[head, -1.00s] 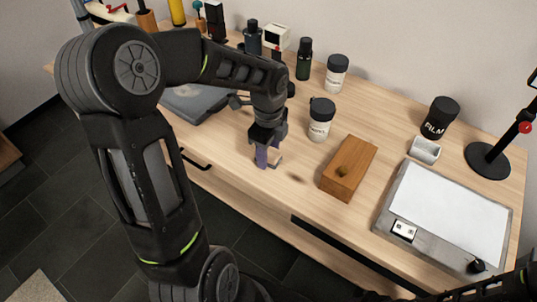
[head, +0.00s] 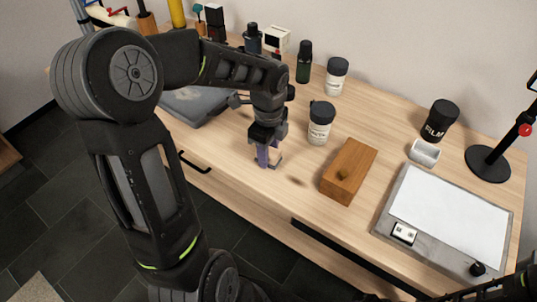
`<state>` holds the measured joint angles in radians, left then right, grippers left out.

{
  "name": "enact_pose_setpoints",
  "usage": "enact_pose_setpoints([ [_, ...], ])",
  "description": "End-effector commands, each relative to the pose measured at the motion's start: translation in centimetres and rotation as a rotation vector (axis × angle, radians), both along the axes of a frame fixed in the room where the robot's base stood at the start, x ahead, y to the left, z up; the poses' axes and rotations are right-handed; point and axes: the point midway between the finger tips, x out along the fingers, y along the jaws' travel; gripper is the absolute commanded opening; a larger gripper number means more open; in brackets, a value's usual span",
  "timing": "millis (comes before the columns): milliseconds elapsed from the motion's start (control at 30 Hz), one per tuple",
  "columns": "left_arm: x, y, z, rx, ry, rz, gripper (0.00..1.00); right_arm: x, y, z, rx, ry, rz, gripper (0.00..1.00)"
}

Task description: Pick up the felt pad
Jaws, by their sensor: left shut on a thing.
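My left gripper (head: 269,158) points down near the front edge of the wooden table (head: 235,170), left of the wooden block. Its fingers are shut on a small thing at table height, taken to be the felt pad. The pad is mostly hidden between the fingers, so its shape and colour do not show clearly, and I cannot tell whether it touches the table. My right gripper is not in view; only a dark part of my right arm shows at the bottom right.
A wooden block (head: 348,172) and a white jar with a black lid (head: 320,124) stand close on the right. Farther right are a light panel (head: 450,215), a black film canister (head: 439,121) and a lamp base (head: 488,161). A grey case (head: 196,106) lies left. Bottles stand behind.

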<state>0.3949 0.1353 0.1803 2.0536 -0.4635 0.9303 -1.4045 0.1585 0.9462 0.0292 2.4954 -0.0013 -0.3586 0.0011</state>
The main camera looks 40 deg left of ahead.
Motion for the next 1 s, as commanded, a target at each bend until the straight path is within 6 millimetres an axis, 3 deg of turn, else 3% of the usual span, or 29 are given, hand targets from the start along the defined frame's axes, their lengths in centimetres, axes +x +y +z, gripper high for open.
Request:
enact_pose_setpoints([
  [433,0.1,-0.1,7.9,-0.001,-0.004,-0.001,0.0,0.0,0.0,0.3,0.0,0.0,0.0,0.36],
  [600,0.0,0.0,8.9,-0.001,-0.001,-0.001,0.0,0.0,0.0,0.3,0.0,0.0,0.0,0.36],
  [1000,0.0,0.0,8.8,-0.001,0.0,-0.001,0.0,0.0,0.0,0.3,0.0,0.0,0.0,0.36],
])
